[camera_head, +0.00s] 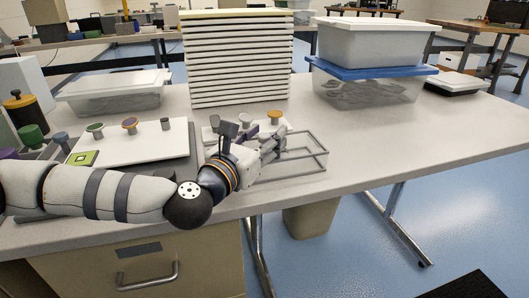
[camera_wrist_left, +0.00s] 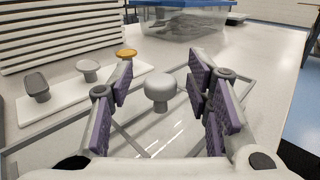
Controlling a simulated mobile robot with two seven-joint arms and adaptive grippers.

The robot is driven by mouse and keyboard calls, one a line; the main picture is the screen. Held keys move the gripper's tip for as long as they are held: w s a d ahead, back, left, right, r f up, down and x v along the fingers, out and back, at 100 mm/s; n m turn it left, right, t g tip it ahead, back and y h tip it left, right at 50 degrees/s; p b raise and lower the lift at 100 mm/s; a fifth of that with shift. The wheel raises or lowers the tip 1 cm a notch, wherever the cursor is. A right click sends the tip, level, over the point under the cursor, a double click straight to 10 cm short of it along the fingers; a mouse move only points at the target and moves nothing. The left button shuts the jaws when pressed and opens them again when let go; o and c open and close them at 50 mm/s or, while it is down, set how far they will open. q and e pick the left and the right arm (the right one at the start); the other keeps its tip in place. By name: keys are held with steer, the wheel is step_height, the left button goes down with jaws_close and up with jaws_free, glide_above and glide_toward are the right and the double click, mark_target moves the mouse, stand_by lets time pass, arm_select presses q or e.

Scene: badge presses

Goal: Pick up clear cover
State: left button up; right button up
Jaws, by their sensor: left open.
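The clear cover (camera_head: 318,152) is a see-through box with grey edges near the front of the table, to the right of my left gripper. Its flat glassy top also fills the lower middle of the left wrist view, with a grey round knob (camera_wrist_left: 160,93) standing on it. My left gripper (camera_head: 275,148) reaches over the cover's left part. In the left wrist view, its purple-padded fingers (camera_wrist_left: 162,100) are open, one on each side of the knob, with gaps between pads and knob. In the head view, the gripper hides the knob and part of the cover.
A white board with a grey, a white and an orange-topped stamp (camera_wrist_left: 127,54) lies behind the cover. A white panel (camera_head: 150,143) with several stamps is at the left.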

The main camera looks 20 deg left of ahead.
arm_select(q)
jaws_close()
steer(key=shift+r, duration=0.1)
